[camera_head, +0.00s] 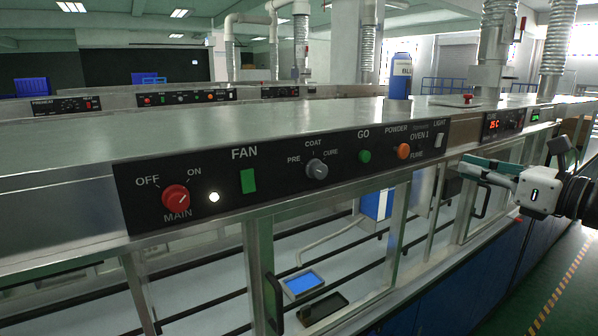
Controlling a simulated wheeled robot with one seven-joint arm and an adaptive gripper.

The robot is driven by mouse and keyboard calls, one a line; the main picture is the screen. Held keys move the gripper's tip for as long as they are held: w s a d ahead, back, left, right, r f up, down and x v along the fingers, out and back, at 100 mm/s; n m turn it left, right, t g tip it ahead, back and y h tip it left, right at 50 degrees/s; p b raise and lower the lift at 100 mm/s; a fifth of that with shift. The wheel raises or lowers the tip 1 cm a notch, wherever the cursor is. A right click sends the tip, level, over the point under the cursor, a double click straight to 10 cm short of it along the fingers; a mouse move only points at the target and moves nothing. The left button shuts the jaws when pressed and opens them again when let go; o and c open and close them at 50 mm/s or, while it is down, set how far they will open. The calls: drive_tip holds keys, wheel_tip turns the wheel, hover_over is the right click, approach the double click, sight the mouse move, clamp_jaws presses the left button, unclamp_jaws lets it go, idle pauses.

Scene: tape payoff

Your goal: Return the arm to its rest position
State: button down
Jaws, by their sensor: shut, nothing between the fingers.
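My gripper (478,168) is at the right of the head view, in front of the oven's front rail. Its white body and dark wrist reach in from the right edge, and its fingers point left. The fingers are shut with nothing held. I cannot tell from this view whether the fingertips touch the panel edge behind them.
A black control panel (280,170) with a red MAIN knob (176,198), grey COAT knob (317,169) and green GO button (364,156) runs along the metal oven. Glass doors with handles sit below. A blue tray (303,283) lies inside. The green aisle floor (540,285) at lower right is clear.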

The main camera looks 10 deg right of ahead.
drive_tip(key=s+a+f+n+g+y, duration=0.1)
drive_tip(key=s+a+f+n+g, duration=0.15)
drive_tip(key=a+n+g, duration=0.4)
drive_tip(key=s+a+f+n+g, duration=0.1)
drive_tip(key=s+a+f+n, duration=0.2)
drive_tip(key=a, duration=0.6)
drive_tip(key=s+a+f+n+g+y, duration=0.1)
drive_tip(key=s+a+n+g, duration=0.15)
drive_tip(key=a+n, duration=0.45)
drive_tip(key=s+a+f+n+g+h, duration=0.1)
drive_tip(key=s+f+n+h, duration=0.2)
drive_tip(key=s+n+h, duration=0.5)
drive_tip(key=s+n, duration=0.1)
drive_tip(key=n, duration=0.6)
drive_tip(key=shift+s+a+f+g, duration=0.15)
drive_tip(key=shift+s+f+g, duration=0.05)
drive_tip(key=shift+f+g, duration=0.1)
drive_tip(key=shift+n, duration=0.25)
idle(1.0)
